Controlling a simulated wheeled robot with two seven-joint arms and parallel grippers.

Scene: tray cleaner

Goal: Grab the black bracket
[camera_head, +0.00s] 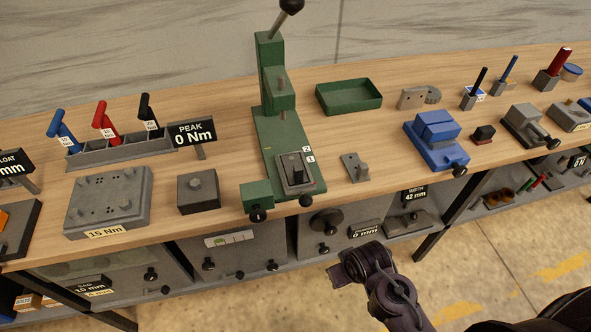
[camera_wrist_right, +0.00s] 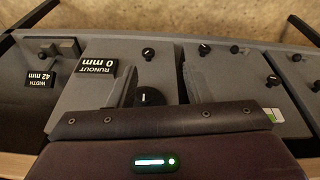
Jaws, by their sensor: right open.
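I cannot pick out a clearly black bracket in either view. A dark grey block with a metal plate (camera_head: 295,172) sits on the base of the green press. A small grey plate with an upright post (camera_head: 355,167) lies on the tabletop to its right. My right gripper (camera_head: 345,268) is in front of the workbench, below the tabletop edge and apart from these parts. In the right wrist view its two fingers (camera_wrist_right: 160,85) are spread with nothing between them, facing the lower shelf gauges. My left gripper is out of view.
The green lever press (camera_head: 272,80) stands tall at the middle of the wooden bench (camera_head: 225,95). A green tray (camera_head: 348,96) and a blue vise (camera_head: 436,135) are to its right. A torque plate (camera_head: 108,200) is at left. A lower shelf holds gauges, including the RUNOUT display (camera_wrist_right: 97,67).

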